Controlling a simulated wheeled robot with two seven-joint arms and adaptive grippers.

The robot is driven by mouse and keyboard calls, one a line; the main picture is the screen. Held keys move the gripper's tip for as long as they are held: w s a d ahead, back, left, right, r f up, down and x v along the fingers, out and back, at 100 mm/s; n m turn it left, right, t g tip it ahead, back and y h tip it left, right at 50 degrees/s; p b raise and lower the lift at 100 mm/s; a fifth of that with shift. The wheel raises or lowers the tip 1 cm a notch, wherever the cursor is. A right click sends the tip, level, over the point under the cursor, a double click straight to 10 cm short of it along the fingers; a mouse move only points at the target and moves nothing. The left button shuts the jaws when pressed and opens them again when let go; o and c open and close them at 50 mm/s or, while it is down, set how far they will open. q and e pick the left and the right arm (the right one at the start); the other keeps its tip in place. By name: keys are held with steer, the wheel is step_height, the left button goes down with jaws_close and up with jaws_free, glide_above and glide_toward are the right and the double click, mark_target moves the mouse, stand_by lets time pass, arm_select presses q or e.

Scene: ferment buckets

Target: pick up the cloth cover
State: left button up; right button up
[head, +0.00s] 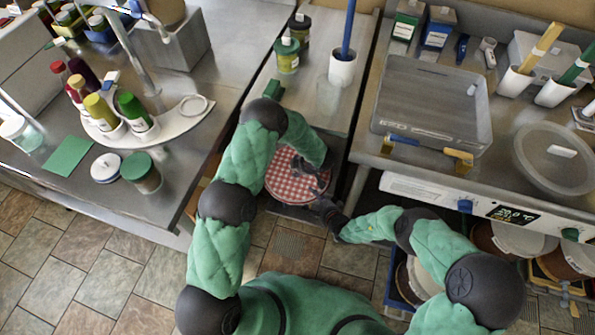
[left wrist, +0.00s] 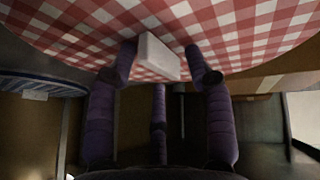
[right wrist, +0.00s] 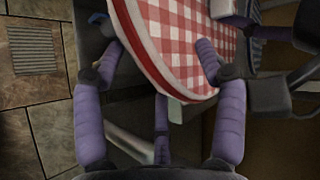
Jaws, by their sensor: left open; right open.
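The cloth cover (head: 289,178) is a round red-and-white checked cloth, lying in the gap between the benches in the head view. Its checked surface fills the top of the left wrist view (left wrist: 240,30). In the right wrist view the cloth (right wrist: 178,45) reaches between the fingers. My right gripper (head: 326,204) is open at the cover's lower right edge, its fingers on both sides of the cloth. My left gripper (left wrist: 160,52) is open under the cloth near a white tag (left wrist: 159,56). In the head view my left forearm partly hides the cover. Finger contact is unclear.
A grey tray (head: 430,105) stands on the right bench above a control panel (head: 480,208). The left bench holds bottles on a curved white rack (head: 172,127) and a green-lidded jar (head: 142,172). A white cup (head: 342,69) stands behind. Tiled floor (head: 60,265) is clear at lower left.

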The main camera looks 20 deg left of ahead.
arm_select(q)
steer(key=c, duration=0.9)
arm_select(e)
steer(key=c, duration=0.9)
arm_select(q)
jaws_close()
arm_select(e)
steer(key=c, duration=0.4)
steer(key=shift+o, duration=0.2)
arm_select(q)
steer(key=shift+r, duration=0.15)
arm_select(e)
steer(key=shift+r, duration=0.15)
